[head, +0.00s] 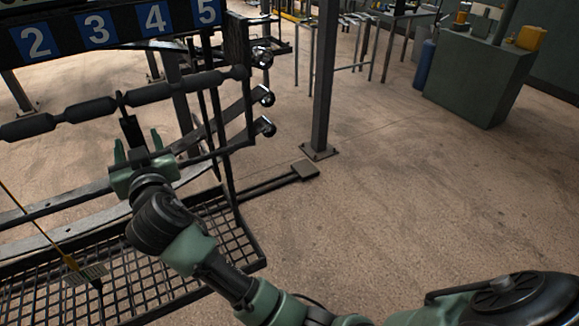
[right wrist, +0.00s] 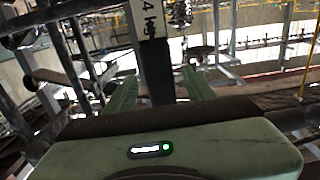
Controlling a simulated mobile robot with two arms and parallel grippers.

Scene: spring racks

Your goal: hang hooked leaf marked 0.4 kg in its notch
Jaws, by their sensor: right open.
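My right gripper (head: 138,148) is open just below the rack's dark horizontal bar (head: 165,91), with its green fingers pointing up. A dark upright leaf (head: 131,128) stands between the fingers and reaches up toward the bar. In the right wrist view the leaf (right wrist: 158,75) shows between the two spread fingers (right wrist: 155,88), with gaps to both. It carries a pale label (right wrist: 147,20) with sideways writing, where a 4 and part of "kg" can be read. The leaf's top and hook are unclear, so I cannot tell whether it sits in a notch. My left gripper is not in view.
Blue number plates 2 to 5 (head: 97,28) run above the bar. Long curved grey strips (head: 55,205) and a mesh shelf (head: 150,270) lie below. A tag (head: 86,273) hangs at the left.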

